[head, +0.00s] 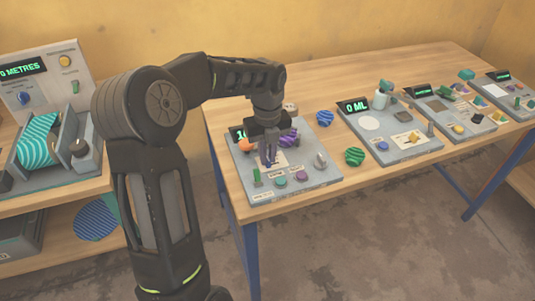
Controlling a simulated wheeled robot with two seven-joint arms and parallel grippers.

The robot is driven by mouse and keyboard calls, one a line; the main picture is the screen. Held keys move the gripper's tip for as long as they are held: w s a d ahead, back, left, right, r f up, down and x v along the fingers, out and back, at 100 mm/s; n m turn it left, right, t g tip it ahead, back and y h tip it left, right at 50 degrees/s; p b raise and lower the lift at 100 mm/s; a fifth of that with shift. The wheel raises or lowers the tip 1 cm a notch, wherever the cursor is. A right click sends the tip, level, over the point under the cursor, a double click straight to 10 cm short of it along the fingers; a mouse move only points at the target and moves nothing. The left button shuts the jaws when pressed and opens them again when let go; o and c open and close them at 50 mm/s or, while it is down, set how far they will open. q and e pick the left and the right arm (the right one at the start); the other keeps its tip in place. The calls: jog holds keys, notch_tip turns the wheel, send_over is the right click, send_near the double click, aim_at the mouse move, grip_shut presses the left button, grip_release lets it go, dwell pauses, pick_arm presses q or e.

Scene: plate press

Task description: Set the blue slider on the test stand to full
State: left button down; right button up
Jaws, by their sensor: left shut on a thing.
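The test stand (320,181) is a grey panel on the near left end of the wooden table. My left gripper (268,161) points down over the middle of the stand and is shut. Its fingers close on a small blue-purple piece at the panel's slot, which looks like the blue slider. The fingers hide most of it, so its exact position along the track cannot be told. The stand's display (238,133) shows a green "10", with the rest hidden behind my gripper. My right gripper is not in view.
On the stand, a green switch (257,178), a teal button (281,183), a purple button (301,176) and a grey knob (321,160) sit near the fingers. An orange ball (246,145) and a purple striped ball (288,138) are close behind. More panels stand rightward.

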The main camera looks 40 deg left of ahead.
pick_arm(q)
jog(key=w+d, duration=0.1)
jog(key=w+d+p, duration=0.1)
jog(key=w, duration=0.1)
jog(key=shift+w, duration=0.1)
jog(key=c, duration=1.4)
grip_release()
jog(key=shift+d, duration=0.1)
jog(key=shift+c, duration=0.2)
notch_tip(320, 180, up, 8)
jog(key=shift+f, duration=0.1)
